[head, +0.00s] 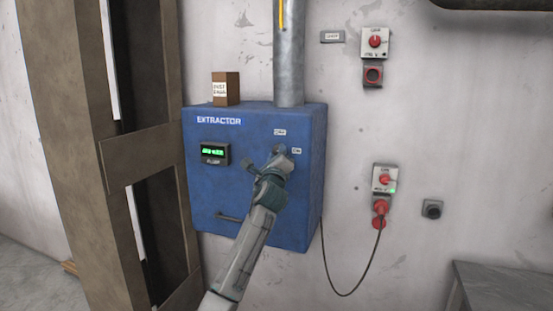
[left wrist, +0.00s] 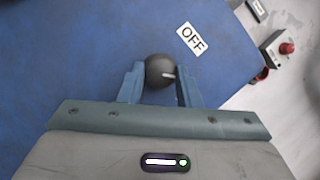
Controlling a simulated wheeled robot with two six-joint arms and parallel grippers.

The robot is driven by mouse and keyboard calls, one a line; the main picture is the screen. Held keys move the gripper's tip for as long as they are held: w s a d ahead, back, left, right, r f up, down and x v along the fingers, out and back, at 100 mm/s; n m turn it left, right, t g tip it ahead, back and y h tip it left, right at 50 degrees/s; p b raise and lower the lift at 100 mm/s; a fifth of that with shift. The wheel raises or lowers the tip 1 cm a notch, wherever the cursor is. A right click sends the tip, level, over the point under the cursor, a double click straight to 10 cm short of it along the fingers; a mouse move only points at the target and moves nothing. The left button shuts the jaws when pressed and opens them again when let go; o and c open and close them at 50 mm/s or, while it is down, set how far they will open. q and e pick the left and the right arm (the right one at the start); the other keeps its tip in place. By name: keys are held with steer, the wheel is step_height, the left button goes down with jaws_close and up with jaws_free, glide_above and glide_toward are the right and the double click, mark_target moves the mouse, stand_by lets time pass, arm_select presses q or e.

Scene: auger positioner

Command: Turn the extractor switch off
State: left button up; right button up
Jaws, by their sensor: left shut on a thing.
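The blue extractor box (head: 225,165) hangs on the wall in the head view. In the head view the gripper mostly hides the knob. My right gripper is out of view.
A green-lit display (head: 213,153) and a handle (head: 229,217) are on the box front. A small brown box (head: 226,88) and a metal duct (head: 289,55) stand on top. Wall switches (head: 375,42) and a plugged-in cable (head: 379,242) are to the right.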

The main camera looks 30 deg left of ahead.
arm_select(q)
steer(key=n, duration=0.2)
steer(key=n+g, duration=0.1)
steer(key=n, duration=0.1)
steer(key=n+g+y+p, duration=0.1)
steer(key=n, duration=0.1)
steer(key=shift+d+r+n, duration=0.15)
steer(key=shift+r+n, duration=0.1)
steer(key=shift+n, duration=0.15)
steer(key=n+g+p, duration=0.1)
steer(key=n, duration=0.1)
steer(key=n+g+p, duration=0.1)
steer(key=n, duration=0.2)
steer(key=shift+h, duration=0.3)
steer(key=shift+n+g, duration=0.3)
steer(key=shift+n, duration=0.1)
steer(key=o, duration=1)
steer(key=shift+c, duration=0.2)
